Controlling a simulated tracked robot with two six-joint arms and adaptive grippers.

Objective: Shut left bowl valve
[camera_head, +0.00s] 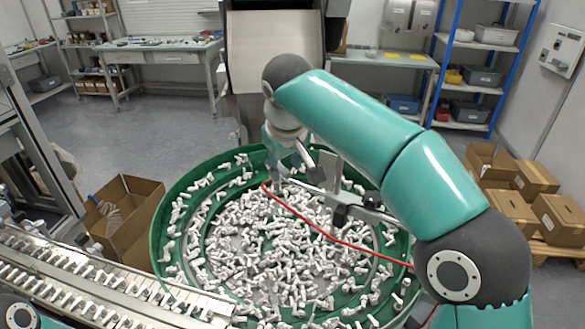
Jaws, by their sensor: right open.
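A green round feeder bowl (172,200) full of white caps stands in the middle of the view. A red hose (318,227) runs over the bowl from its right side and ends near my right gripper. My right gripper (288,172) hangs from the teal arm over the far part of the bowl, pointing down, with its fingers open near the hose end and a metal bracket (333,172). The left bowl valve cannot be made out clearly; it may be hidden near the gripper. Contact is not clear. My left gripper is not in view.
A conveyor track (110,292) with caps runs along the lower left. An open cardboard box (128,205) stands left of the bowl. Cardboard boxes (560,212) sit on a pallet at right. A hopper (275,50) rises behind the bowl. Grey floor is clear at left.

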